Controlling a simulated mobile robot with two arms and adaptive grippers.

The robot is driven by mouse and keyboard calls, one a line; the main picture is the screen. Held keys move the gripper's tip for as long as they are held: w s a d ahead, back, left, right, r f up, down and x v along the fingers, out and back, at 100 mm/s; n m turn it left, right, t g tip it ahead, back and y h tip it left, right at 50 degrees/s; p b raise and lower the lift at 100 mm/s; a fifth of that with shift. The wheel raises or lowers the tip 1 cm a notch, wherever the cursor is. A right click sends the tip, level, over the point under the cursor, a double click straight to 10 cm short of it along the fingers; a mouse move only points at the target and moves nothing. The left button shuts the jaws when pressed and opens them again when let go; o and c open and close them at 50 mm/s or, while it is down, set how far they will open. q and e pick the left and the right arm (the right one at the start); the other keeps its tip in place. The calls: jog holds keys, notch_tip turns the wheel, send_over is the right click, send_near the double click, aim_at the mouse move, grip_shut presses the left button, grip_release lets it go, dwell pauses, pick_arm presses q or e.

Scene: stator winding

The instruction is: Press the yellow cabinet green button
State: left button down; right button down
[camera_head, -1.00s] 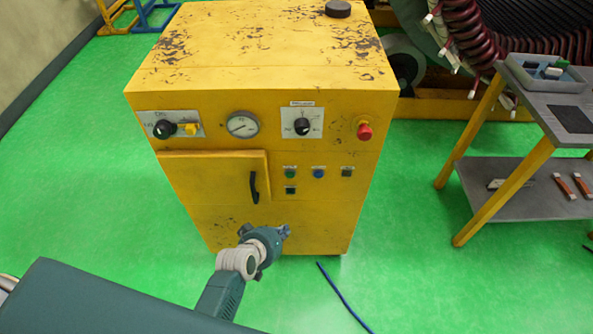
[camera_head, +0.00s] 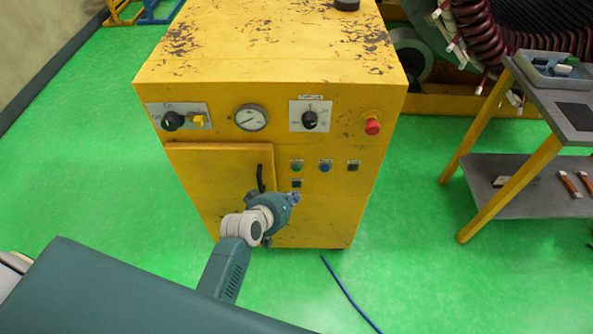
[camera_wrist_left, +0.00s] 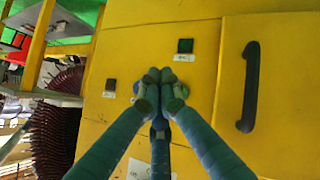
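The yellow cabinet (camera_head: 330,215) stands ahead of me. Its green button (camera_head: 296,166) is on the front panel, right of the door handle. My left gripper (camera_head: 292,198) is in front of the panel, just below the small dark button (camera_head: 296,184) in the head view. In the left wrist view, the left gripper (camera_wrist_left: 160,76) has its fingertips together, with nothing visible between them. That view shows the dark button (camera_wrist_left: 185,46) beside the fingertips; the fingers hide part of the panel, and I cannot make out the green button there. Contact cannot be told. My right gripper is not in view.
A blue button (camera_head: 325,167) and a black button (camera_head: 352,167) sit right of the green one. The black door handle (camera_head: 260,178) is close by on the left. A red emergency knob (camera_head: 372,127) sticks out higher up. A grey table (camera_head: 505,195) stands to the right.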

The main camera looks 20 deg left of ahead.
aim_at(296, 168)
pick_arm(q)
jog(key=w+a+b, duration=0.2)
jog(key=w, duration=0.4)
jog(key=shift+w, duration=0.25)
dwell(0.6)
dwell(0.6)
jog(key=shift+w, duration=0.4)
